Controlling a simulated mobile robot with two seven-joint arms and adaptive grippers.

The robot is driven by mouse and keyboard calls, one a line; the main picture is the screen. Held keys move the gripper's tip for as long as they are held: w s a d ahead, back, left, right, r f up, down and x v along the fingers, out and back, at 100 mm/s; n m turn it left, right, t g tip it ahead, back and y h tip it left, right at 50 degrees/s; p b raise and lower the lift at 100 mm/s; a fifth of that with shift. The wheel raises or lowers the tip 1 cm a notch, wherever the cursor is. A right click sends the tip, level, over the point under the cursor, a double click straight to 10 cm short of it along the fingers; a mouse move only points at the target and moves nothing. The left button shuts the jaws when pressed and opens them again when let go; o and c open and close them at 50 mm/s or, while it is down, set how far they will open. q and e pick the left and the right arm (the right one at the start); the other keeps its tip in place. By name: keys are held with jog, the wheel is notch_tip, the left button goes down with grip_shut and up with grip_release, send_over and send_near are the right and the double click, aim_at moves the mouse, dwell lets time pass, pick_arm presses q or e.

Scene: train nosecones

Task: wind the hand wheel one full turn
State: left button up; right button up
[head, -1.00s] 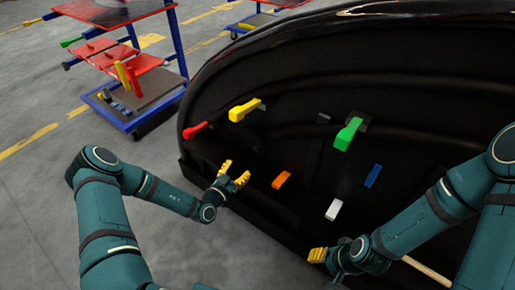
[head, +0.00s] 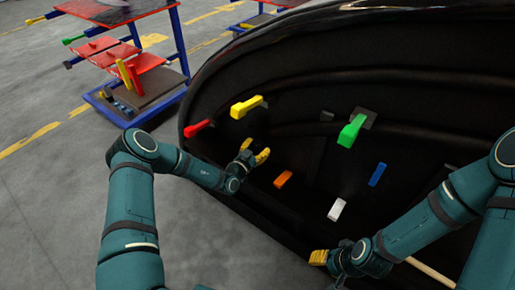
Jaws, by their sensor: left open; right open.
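No hand wheel can be made out in the head view. My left gripper (head: 256,150) has yellow fingertips and is open and empty. It is in front of the black nosecone shell (head: 350,70), below the yellow handle and above the orange one. My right gripper (head: 318,257) is open near the shell's lower part, below the white handle. Its fingers are small and partly hidden by its own wrist. A pale rod (head: 432,272) shows beside my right forearm, and its far end is hidden.
The shell carries red (head: 197,128), yellow (head: 247,107), green (head: 351,131), orange (head: 283,179), blue (head: 377,174) and white (head: 337,209) handles. A blue-framed cart with red shelves (head: 135,62) stands at upper left. Grey floor (head: 50,190) at left is clear.

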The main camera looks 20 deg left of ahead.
pick_arm(q)
grip_shut()
jog(key=shift+f+m, duration=0.1)
jog(key=shift+m, duration=0.2)
